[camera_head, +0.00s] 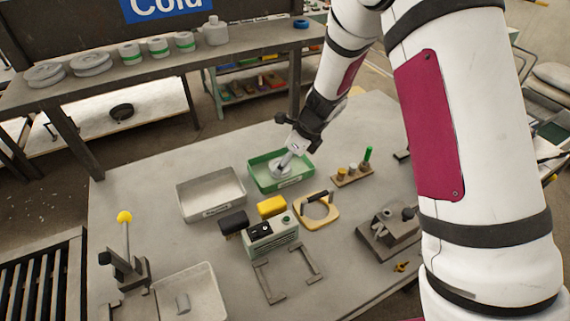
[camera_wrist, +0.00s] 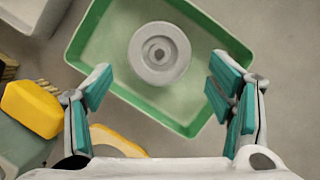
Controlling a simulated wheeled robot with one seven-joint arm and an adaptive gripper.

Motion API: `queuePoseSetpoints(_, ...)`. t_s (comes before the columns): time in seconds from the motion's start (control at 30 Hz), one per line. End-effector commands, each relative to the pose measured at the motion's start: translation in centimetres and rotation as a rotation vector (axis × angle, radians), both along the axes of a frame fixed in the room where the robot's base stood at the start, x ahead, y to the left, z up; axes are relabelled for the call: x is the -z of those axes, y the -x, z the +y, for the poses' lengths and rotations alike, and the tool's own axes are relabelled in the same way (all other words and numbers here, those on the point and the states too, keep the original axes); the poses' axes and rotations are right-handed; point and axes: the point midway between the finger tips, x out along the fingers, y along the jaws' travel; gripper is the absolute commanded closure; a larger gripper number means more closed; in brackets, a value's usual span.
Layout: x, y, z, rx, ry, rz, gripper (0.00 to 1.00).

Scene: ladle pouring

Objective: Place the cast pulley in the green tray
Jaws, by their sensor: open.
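The cast pulley is a round grey disc with a hub and centre hole. In the wrist view the pulley (camera_wrist: 160,53) lies inside the green tray (camera_wrist: 90,60), on its floor. In the head view the green tray (camera_head: 303,174) stands on the grey table, and the pulley (camera_head: 280,171) shows partly behind my gripper (camera_head: 288,160). In the wrist view my gripper (camera_wrist: 160,92) is open, with teal pads spread wide on either side and nothing between them. The pulley appears ahead of the fingertips and apart from them.
A grey tray (camera_head: 212,213) stands left of the green tray. A yellow block (camera_head: 272,206), a green-grey box (camera_head: 270,236) and a yellow ring-shaped fixture (camera_head: 330,214) sit close in front. A small peg rack (camera_head: 350,177) stands to the right.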

Motion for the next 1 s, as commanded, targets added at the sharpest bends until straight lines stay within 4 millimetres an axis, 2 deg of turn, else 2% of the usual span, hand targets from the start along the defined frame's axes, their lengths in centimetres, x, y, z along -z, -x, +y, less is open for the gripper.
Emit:
queuePoseSetpoints(0.2, -4.5, 1.0, -1.4, -0.001, -0.001, -0.005, 0.25)
queuePoseSetpoints(0.4, -7.4, 1.7, -2.5, -0.001, 0.0, -0.002, 0.25)
queuePoseSetpoints(0.83, -9.5, 2.3, -3.1, -0.029, 0.002, -0.013, 0.25)
queuePoseSetpoints(0.93, -11.8, 3.4, -3.3, -0.125, 0.014, -0.057, 0.25)
queuePoseSetpoints(1.0, -14.2, 4.6, -3.6, -0.24, 0.035, -0.108, 0.25)
